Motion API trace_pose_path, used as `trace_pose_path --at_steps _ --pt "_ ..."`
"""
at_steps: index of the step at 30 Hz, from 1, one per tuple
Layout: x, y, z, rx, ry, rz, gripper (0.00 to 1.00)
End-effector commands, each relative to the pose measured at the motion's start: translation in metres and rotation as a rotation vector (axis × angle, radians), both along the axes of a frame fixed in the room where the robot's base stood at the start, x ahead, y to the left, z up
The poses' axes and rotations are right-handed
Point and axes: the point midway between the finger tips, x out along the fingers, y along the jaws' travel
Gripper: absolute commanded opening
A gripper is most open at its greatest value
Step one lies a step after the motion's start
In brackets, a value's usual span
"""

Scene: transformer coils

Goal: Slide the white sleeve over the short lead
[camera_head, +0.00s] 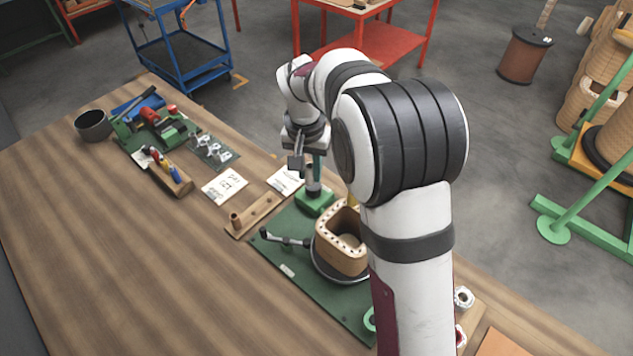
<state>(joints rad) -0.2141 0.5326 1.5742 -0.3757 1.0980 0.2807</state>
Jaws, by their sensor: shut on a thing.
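My gripper (313,181) is at the far end of the mat, below my white wrist. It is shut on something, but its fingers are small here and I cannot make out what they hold. A small white piece (288,270) lies on the green mat (272,258) left of the coil; it may be a sleeve, but I cannot confirm this. The tan coil (340,248) stands on a round dark base, nearer the camera than my gripper. My arm covers its right side. I cannot pick out the short lead.
A green block (316,204) stands below my gripper. A wooden holder (253,217) and paper notes (224,186) lie left of the mat. Tools and a dark pot (94,126) are at the far left. The bench's left front is clear.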

Motion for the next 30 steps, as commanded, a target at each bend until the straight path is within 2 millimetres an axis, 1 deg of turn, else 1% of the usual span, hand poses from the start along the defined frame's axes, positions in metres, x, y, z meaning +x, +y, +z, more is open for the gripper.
trace_pose_path --at_steps 1,3,5,6,9,11,12,15,18,23,30 --pt "-0.008 -0.013 0.02 0.001 -0.006 0.027 0.0" --pt "-0.025 -0.032 0.049 0.0 -0.005 0.086 0.0" --pt "-0.042 -0.047 0.07 0.0 -0.005 0.139 0.0" --pt "-0.054 -0.056 0.083 0.001 -0.006 0.173 0.0" --pt "-0.08 -0.074 0.107 0.003 -0.005 0.251 0.0" --pt "-0.093 -0.086 0.115 0.004 -0.005 0.299 0.0" --pt "-0.098 -0.094 0.117 0.004 -0.003 0.333 0.0" --pt "-0.099 -0.113 0.112 0.006 -0.001 0.399 0.0" --pt "-0.097 -0.123 0.107 0.006 -0.002 0.437 0.0" --pt "-0.096 -0.126 0.094 0.005 0.0 0.454 0.0" --pt "-0.096 -0.126 0.064 0.005 -0.001 0.453 0.0"
